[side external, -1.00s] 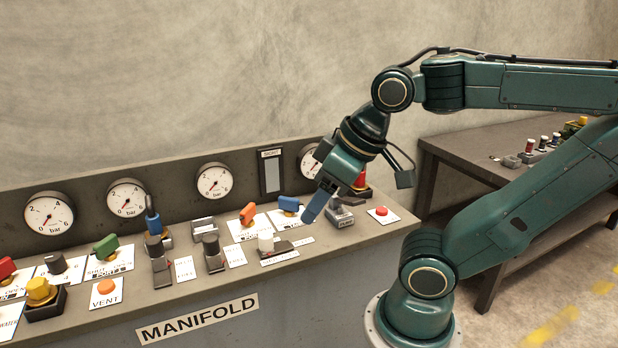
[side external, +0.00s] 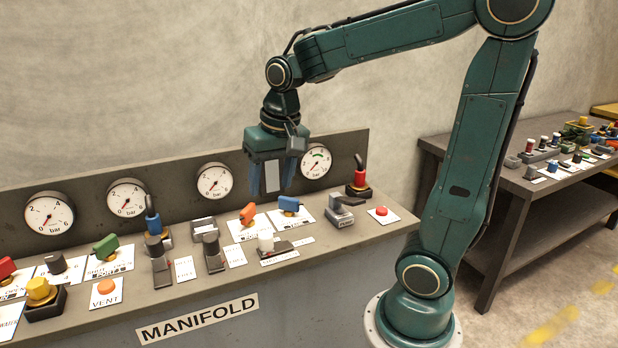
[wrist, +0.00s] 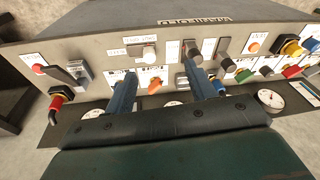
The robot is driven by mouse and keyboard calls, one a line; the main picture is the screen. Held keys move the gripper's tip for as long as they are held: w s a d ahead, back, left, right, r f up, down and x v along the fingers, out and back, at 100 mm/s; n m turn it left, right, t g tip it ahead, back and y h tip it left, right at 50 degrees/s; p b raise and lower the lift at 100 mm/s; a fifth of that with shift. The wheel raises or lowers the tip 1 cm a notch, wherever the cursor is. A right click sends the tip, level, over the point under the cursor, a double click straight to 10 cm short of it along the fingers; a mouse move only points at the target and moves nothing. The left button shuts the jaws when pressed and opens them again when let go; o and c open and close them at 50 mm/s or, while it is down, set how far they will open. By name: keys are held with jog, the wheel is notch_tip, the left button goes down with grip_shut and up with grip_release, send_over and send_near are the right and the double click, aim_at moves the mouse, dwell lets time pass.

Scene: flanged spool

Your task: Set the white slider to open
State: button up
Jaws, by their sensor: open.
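Nothing touches the slider.
An orange handle (side external: 248,213) and a blue handle (side external: 289,203) stand just behind the slider. A grey lever block (side external: 340,213), red button (side external: 381,211) and red-collared lever (side external: 359,179) stand to the right.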

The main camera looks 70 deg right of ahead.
aim_at(265, 234)
jog(key=w+d+f+m+g, duration=0.2)
jog(key=w+d+f+m, duration=0.3)
jog(key=w+d+f, duration=0.2)
jog(key=shift+d+f+y, duration=0.3)
jog(key=shift+d+f, duration=0.05)
jog(key=shift+d, duration=0.3)
notch_tip(265, 234, down, 14)
jog(key=shift+r, duration=0.1)
dwell(0.4)
jog(key=shift+c, duration=0.2)
grip_shut()
jog(key=shift+s+d, duration=1.8)
jog(key=shift+o, duration=0.2)
grip_release()
